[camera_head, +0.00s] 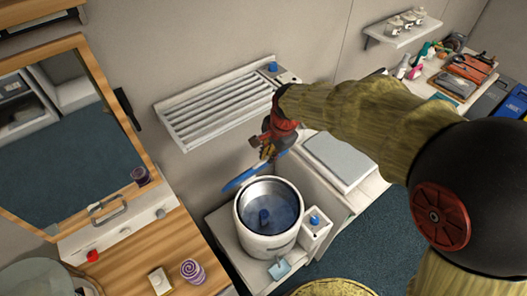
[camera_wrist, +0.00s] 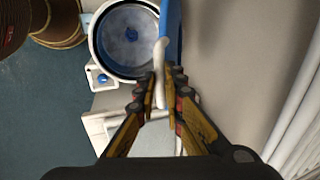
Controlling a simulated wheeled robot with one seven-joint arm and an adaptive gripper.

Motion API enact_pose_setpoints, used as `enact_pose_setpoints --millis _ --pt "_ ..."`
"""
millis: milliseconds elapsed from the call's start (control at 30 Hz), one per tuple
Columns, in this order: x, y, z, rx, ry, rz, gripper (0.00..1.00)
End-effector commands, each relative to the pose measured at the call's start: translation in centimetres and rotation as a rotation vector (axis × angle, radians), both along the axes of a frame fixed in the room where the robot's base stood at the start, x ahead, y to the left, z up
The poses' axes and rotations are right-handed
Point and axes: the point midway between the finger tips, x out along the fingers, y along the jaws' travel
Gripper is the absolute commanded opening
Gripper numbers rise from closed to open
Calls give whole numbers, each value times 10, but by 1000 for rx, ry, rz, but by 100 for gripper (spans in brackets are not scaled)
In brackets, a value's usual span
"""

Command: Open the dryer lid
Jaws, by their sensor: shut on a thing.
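The dryer (camera_head: 266,243) is a round white tub with a metal drum and a blue knob in its middle; its mouth is uncovered. The blue lid (camera_head: 240,180) stands up edge-on at the back of the mouth. My gripper (camera_head: 268,152) is beside the lid, above the dryer. In the wrist view, my gripper (camera_wrist: 160,92) is shut on the white lid handle (camera_wrist: 160,65). The lid (camera_wrist: 174,32) is seen edge-on there, and the open dryer (camera_wrist: 99,45) shows to its left. My fingers hide part of the handle.
A white slatted rack (camera_head: 220,105) hangs on the wall just behind the lid. A small box with a blue knob (camera_head: 315,221) adjoins the dryer. A wooden counter (camera_head: 165,255) with a mirror (camera_head: 70,150) stands left. The open floor (camera_head: 375,235) lies right.

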Motion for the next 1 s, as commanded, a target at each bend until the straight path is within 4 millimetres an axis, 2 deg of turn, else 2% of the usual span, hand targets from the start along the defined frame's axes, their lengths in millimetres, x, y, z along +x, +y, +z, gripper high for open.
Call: enact_pose_setpoints --millis 33,500,867,900,1000 --pt "-6 -4 -8 8 -14 -1 0" --pt "-56 -38 -44 50 -80 -3 0" --pt "-59 -40 -44 50 -80 -2 0" --pt "-59 -40 -44 50 -80 -2 12" --pt "-59 -40 -44 50 -80 -2 18"
